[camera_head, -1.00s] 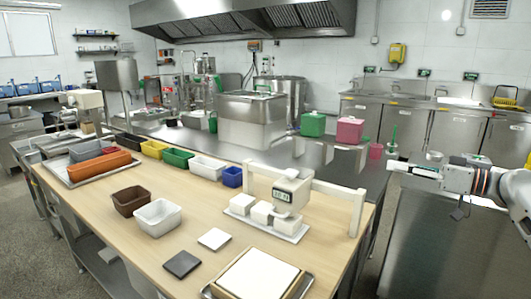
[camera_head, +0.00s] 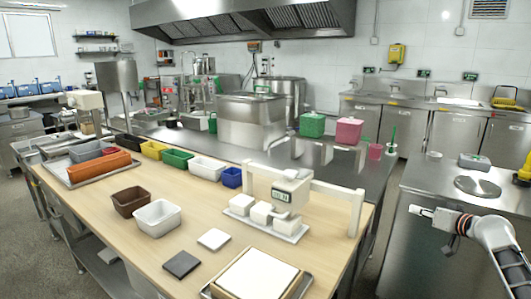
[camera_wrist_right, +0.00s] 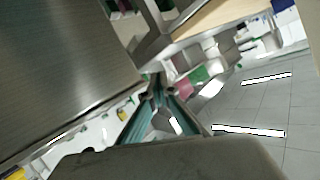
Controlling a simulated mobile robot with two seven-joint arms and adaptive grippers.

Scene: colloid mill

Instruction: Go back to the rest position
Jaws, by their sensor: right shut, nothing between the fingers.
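My right gripper (camera_head: 416,210) is in the head view at the right, in front of the steel counter's side and below its top. Its fingers are shut with nothing between them, and its arm comes in from the right edge. In the right wrist view the gripper's dark body fills the bottom, and the fingers (camera_wrist_right: 157,92) point up the picture. The rest position itself is not marked in the frames. My left gripper does not show.
The right steel counter (camera_head: 425,184) carries a round plate (camera_head: 477,187) and a grey box (camera_head: 474,162). A wooden table (camera_head: 140,211) with bins, a digital scale (camera_head: 291,191) and a white rail (camera_head: 355,214) stands left of the gripper. Floor shows between table and counter.

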